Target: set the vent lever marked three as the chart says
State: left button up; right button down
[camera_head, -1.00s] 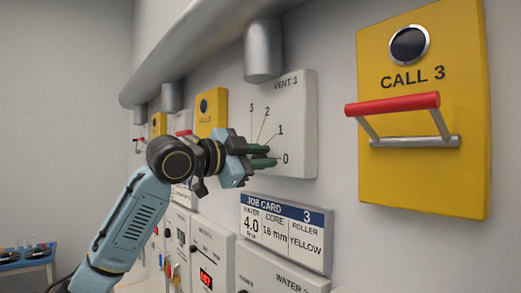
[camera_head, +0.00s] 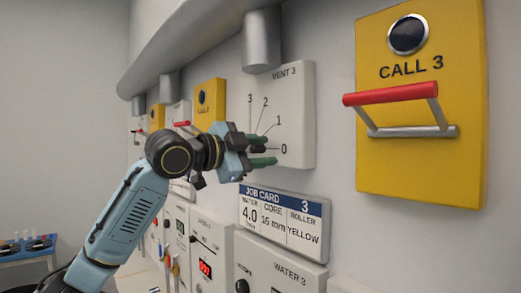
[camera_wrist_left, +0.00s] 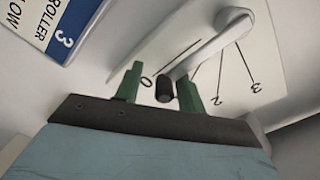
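The vent 3 panel (camera_head: 300,100) is a white plate with lines marked 0 to 3. Its grey lever (camera_wrist_left: 205,47) runs from a round pivot to a dark knob (camera_wrist_left: 165,88). The lever lies near the 0 line; its exact setting is hard to judge. The 1 mark is hidden in the left wrist view. My left gripper (camera_head: 265,150) has green fingers, one on each side of the knob. In the left wrist view (camera_wrist_left: 158,88) they are open, with a clear gap on one side and little on the other. No vent chart is readable. My right gripper is out of view.
A job card (camera_head: 283,217) below the panel reads water 4.0, core 16 mm, roller yellow. A yellow CALL 3 box (camera_head: 425,160) with a red-barred handle (camera_head: 390,94) juts out at right. A grey duct (camera_head: 200,40) runs overhead. A water 3 box (camera_head: 280,268) is below.

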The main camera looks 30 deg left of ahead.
pick_arm(q)
jog(key=shift+a, duration=0.1)
jog(key=shift+s+a, duration=0.15)
jog(key=shift+s, duration=0.15)
jog(key=b+v, duration=0.5)
jog(key=v, duration=0.7)
jog(key=shift+s, duration=0.35)
jog(key=shift+r, duration=0.1)
